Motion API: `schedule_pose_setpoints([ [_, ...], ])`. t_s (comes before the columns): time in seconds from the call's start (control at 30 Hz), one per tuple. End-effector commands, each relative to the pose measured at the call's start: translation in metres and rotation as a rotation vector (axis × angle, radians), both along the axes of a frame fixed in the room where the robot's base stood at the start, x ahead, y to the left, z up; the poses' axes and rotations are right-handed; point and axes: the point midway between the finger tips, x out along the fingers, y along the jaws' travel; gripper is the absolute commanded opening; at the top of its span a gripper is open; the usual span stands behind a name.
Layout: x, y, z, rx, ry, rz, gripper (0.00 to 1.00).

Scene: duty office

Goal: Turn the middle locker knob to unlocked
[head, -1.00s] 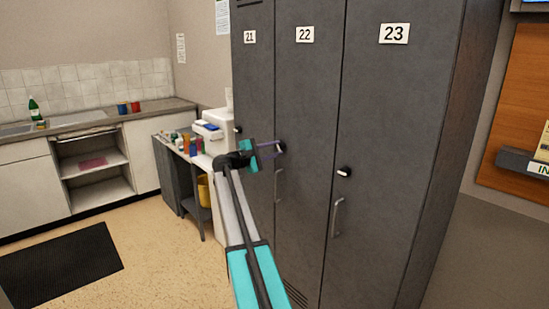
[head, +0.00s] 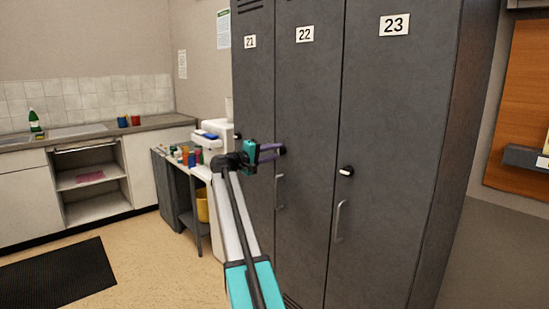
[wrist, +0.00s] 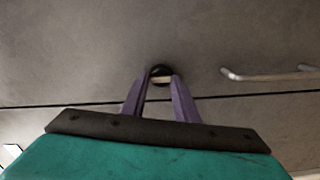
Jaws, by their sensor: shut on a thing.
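The middle locker (head: 308,110), a grey door numbered 22, stands between 21 and 23. Its small black knob (head: 283,151) is partly hidden by my fingertips in the head view. In the wrist view the knob (wrist: 160,69) shows between my two purple fingers, with a pale bar running across the gap, roughly parallel to the door handle (wrist: 270,74). My gripper (head: 277,153) is shut on the knob, one finger on each side; it also shows in the wrist view (wrist: 159,80). The knob's setting is hard to read.
Locker 23 (head: 390,120) has its own knob (head: 346,171) and handle (head: 339,221) to the right. A side table (head: 172,157) with bottles and a white machine stands to the left. A dark mat (head: 55,275) lies on the open floor.

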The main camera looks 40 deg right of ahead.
Motion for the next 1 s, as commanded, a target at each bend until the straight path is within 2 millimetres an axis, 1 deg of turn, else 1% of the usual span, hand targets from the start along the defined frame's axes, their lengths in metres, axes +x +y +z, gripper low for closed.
schedule_pose_setpoints([
  [0.5, -0.0014, -0.0012, -0.0001, -0.001, -0.027, -0.003, 0.05],
  [0.53, -0.0014, -0.0012, -0.0001, -0.001, -0.026, -0.003, 0.31],
  [0.6, -0.0012, -0.0010, 0.0000, -0.001, -0.026, -0.003, 0.42],
  [0.63, -0.0012, -0.0010, 0.0000, -0.001, -0.026, -0.003, 0.45],
  [1.0, -0.0004, 0.0016, 0.0000, -0.002, -0.025, -0.001, 0.45],
])
